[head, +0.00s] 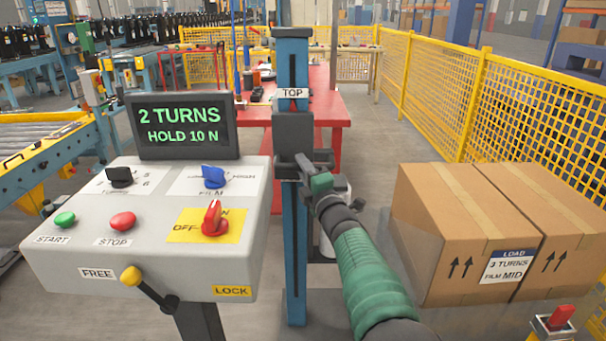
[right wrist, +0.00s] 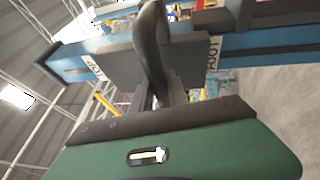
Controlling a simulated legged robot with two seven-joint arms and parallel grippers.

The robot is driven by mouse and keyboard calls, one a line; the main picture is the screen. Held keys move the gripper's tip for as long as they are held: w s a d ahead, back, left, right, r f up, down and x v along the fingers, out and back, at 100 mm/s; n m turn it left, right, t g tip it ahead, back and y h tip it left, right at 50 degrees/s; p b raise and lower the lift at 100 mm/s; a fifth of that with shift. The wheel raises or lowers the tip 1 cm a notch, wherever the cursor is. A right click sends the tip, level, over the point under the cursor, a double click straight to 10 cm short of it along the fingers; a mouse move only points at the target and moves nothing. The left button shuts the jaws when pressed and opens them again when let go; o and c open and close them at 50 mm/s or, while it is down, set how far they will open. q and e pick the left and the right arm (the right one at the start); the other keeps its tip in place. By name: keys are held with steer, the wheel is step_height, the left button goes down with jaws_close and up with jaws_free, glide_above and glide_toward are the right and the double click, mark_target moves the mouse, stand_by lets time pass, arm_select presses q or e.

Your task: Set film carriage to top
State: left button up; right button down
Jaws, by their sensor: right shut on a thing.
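The film carriage (head: 293,132) is a dark grey block on the blue upright mast (head: 295,225). It sits just below the white TOP label (head: 292,93). My right gripper (head: 312,172), dark and green, reaches up to the carriage's right side and is shut on its handle. In the right wrist view, the dark curved handle (right wrist: 150,45) rises from between the jaws, with the grey carriage plate (right wrist: 190,62) behind it. The fingertips are mostly hidden. The yellow-knobbed lever (head: 131,276) is by the FREE label. My left gripper is out of view.
The grey control console (head: 140,262) stands left, with a screen (head: 185,126) reading "2 TURNS HOLD 10 N". Taped cartons (head: 425,240) labelled "3 TURNS FILM MID" stand right. A yellow mesh fence (head: 440,95) and red table (head: 325,108) are behind.

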stand_by(0.3)
steer(key=c, duration=1.3)
jaws_free()
steer(key=p+v, duration=0.2)
steer(key=v, duration=1.5)
